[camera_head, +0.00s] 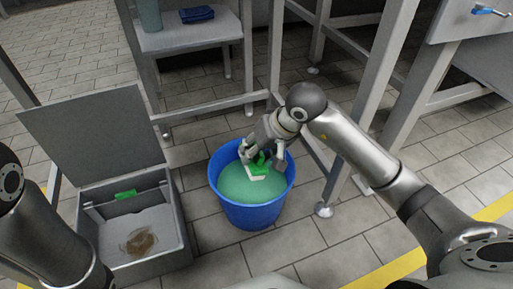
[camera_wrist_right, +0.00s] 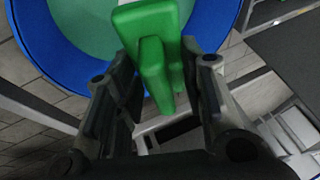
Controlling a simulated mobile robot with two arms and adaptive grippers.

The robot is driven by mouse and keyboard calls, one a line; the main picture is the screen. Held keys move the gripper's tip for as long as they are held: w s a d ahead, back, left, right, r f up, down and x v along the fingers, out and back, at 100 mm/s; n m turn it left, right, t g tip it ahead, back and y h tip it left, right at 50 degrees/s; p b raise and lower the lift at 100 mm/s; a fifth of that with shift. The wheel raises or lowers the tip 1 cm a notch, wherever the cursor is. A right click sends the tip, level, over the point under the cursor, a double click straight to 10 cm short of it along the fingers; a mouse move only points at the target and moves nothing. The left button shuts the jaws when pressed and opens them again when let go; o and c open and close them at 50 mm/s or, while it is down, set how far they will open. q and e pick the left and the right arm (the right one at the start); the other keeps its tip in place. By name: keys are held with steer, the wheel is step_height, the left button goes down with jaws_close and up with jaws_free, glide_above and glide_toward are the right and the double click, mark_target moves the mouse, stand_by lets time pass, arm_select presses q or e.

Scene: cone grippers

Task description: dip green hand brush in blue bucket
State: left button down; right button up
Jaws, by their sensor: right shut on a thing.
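The blue bucket (camera_head: 250,214) stands on the tiled floor in the middle of the head view, with green liquid (camera_head: 243,188) inside. My right gripper (camera_head: 262,158) is over the bucket and shut on the green hand brush (camera_head: 259,166). The brush's pale bristle side shows low in the bucket, at or just above the liquid; I cannot tell if it touches. In the right wrist view the green brush (camera_wrist_right: 155,50) sits between the fingers (camera_wrist_right: 160,85), with the blue bucket rim (camera_wrist_right: 45,50) behind it. My left arm shows at the left edge, but its gripper is out of view.
An open grey box (camera_head: 150,262) with a brown stain and a green item (camera_head: 125,194) stands left of the bucket. Metal table legs (camera_head: 335,175) are close on the bucket's right. A low shelf (camera_head: 190,35) holds a blue cloth (camera_head: 197,14).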

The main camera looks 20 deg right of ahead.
mark_target(257, 163)
step_height(257, 163, down, 2)
steer(key=shift+f+b, duration=0.1)
steer(key=shift+b, duration=0.6)
step_height(257, 163, down, 2)
steer(key=shift+f, duration=2.5)
steer(key=shift+r+p, duration=3.15)
steer(key=shift+r, duration=1.85)
steer(key=shift+r+p, duration=0.95)
steer(key=shift+r, duration=0.6)
steer(key=shift+r+p, duration=1.2)
steer(key=shift+r, duration=0.8)
